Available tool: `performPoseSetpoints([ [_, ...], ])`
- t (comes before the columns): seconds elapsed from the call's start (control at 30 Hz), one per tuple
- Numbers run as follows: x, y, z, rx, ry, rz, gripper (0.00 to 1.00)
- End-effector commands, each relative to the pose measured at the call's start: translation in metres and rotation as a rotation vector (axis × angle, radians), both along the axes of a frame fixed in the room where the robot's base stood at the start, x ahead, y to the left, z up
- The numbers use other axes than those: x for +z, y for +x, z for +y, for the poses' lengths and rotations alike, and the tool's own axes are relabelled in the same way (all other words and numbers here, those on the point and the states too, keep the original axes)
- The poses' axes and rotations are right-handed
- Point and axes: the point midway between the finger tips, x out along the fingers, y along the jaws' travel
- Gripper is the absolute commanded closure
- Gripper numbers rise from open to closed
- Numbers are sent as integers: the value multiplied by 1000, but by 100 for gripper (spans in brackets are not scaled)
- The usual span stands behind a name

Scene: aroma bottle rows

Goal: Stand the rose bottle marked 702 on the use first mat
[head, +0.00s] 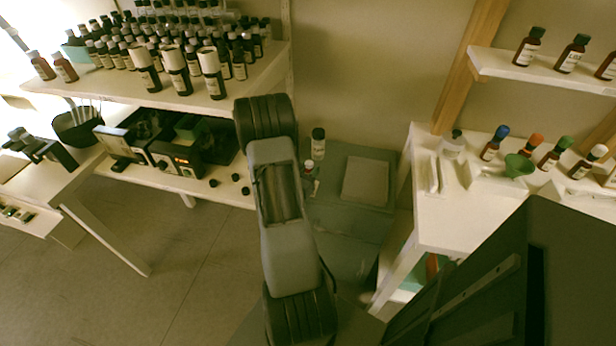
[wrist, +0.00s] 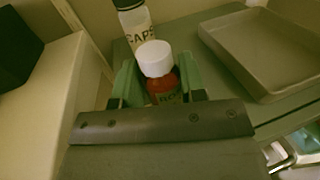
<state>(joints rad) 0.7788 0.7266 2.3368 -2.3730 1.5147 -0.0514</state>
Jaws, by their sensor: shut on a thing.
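The bottle in my gripper has a white cap and a reddish-brown body (wrist: 163,86); its label shows only the letters "RO" or similar, and no number can be read. My gripper (wrist: 157,80) is shut on it, a green finger on each side. In the head view, the white-capped bottle (head: 309,166) shows just right of my arm, above or on the grey-green cabinet top; I cannot tell whether its base touches. My arm hides most of the gripper there. I cannot make out a use first mat in either view.
A jar labelled CAPS (wrist: 136,24) stands just behind the bottle. A grey tray (wrist: 272,88) lies to its right on the cabinet (head: 345,222). A shelf with many bottles (head: 235,95) is left; a white table (head: 450,222) with several bottles and a green funnel (head: 518,165) is right.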

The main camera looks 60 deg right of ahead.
Motion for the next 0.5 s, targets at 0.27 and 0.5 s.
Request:
performPoseSetpoints([
  [0.27, -25, 1, 1, 2, 0, 1, 90],
  [0.5, -24, 1, 1, 2, 0, 1, 90],
])
